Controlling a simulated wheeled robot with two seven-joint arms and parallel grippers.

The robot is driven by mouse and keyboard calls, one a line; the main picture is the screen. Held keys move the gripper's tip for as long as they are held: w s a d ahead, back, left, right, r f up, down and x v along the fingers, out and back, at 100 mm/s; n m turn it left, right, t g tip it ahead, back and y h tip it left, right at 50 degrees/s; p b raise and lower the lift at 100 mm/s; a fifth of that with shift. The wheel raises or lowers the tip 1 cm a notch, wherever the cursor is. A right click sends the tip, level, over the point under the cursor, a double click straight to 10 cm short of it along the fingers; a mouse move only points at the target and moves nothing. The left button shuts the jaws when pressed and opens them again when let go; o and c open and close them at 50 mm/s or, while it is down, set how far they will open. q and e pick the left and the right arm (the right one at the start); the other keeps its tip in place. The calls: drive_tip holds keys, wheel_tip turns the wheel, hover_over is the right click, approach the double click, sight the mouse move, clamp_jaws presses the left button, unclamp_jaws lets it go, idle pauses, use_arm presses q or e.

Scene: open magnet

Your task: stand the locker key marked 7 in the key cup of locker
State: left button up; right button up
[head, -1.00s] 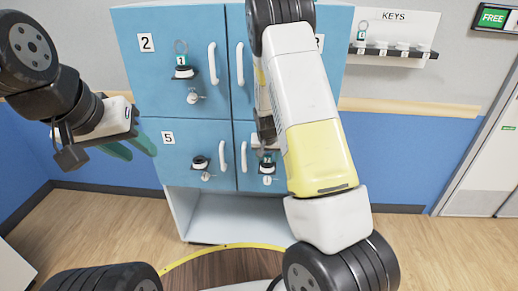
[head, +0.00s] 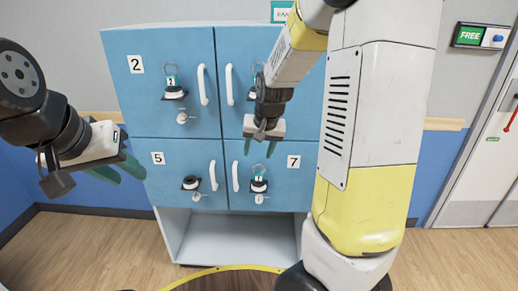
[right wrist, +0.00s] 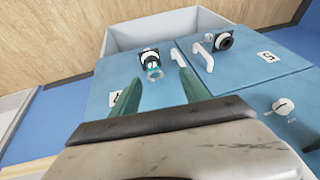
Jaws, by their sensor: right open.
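The blue locker block has a door marked 7 (head: 276,182) at lower right. On that door a black-and-white key cup (head: 259,186) holds a key (head: 258,170) with a teal tag; its number is too small to read. The cup (right wrist: 150,54) and the key's ring (right wrist: 155,75) also show in the right wrist view. My right gripper (head: 261,153) is open and empty, in front of the lockers above that cup in the head view. In the right wrist view its fingers (right wrist: 158,70) point toward the key, one either side. My left gripper (head: 118,174) is open and empty at left.
Door 5 (head: 158,158) has a cup (head: 190,183) with no key visible. Door 2 (head: 136,64) has a tagged key (head: 171,80) in its cup, and the upper right door's cup holds one (head: 252,82). White handles (head: 213,175) stick out. My right arm hides the key rack.

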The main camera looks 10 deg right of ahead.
drive_tip(key=s+r+n, duration=0.1)
drive_tip(key=s+r, duration=0.3)
drive_tip(key=s, duration=0.3)
drive_tip(key=s+a+r+n+t+y, duration=0.1)
drive_tip(key=s+r, duration=0.3)
drive_tip(key=s, duration=0.3)
drive_tip(key=s+a+r+n, duration=0.1)
drive_tip(key=s+r, duration=0.3)
drive_tip(key=s, duration=0.4)
drive_tip(key=shift+r+t, duration=0.3)
drive_tip(key=shift+r, duration=0.05)
drive_tip(key=shift+a, duration=0.1)
drive_tip(key=shift+c, duration=0.3)
